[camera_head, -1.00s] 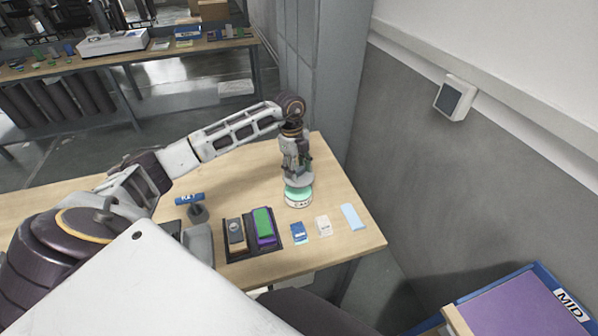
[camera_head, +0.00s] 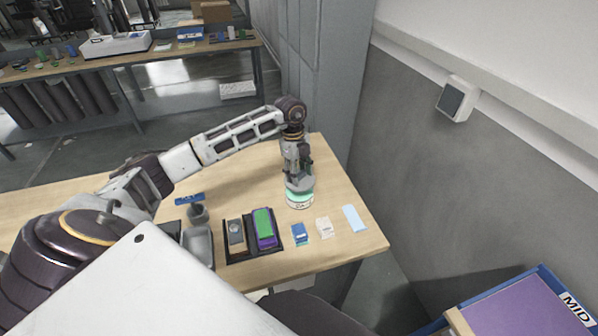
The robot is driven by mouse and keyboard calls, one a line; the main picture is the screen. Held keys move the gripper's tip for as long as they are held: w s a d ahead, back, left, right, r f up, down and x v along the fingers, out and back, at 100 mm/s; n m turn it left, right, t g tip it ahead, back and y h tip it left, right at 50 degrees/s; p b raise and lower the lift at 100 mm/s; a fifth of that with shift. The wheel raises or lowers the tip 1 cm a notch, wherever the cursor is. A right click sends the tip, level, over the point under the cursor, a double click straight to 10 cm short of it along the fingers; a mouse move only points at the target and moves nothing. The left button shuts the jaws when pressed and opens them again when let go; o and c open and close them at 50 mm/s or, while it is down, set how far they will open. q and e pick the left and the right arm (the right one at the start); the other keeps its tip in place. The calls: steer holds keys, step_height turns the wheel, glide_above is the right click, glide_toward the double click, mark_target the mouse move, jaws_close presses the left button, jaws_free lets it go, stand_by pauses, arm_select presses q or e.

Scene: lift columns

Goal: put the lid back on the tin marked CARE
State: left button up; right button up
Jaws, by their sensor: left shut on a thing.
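The tin (camera_head: 299,204) is white with dark marking, hard to read here, and a green band shows near its top. It stands upright on the wooden table, near the far right corner. My left gripper (camera_head: 298,174) points down above it and is shut on the grey round lid (camera_head: 300,186). The lid is right over the tin, very close to its top; I cannot tell whether they touch. The gripper hides part of the lid. My right gripper is not in view.
Blue (camera_head: 299,232), white (camera_head: 324,228) and pale blue (camera_head: 354,218) items lie to the right. A wall rises beyond the table's right edge.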

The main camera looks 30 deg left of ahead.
arm_select(q)
steer(key=shift+f+b, duration=0.9)
steer(key=shift+f, duration=0.5)
steer(key=shift+f+b, duration=0.45)
steer(key=shift+f, duration=0.55)
stand_by(0.5)
steer(key=shift+f+p, duration=0.15)
steer(key=shift+p, duration=0.15)
stand_by(0.7)
stand_by(0.5)
stand_by(0.4)
steer(key=o, duration=1.1)
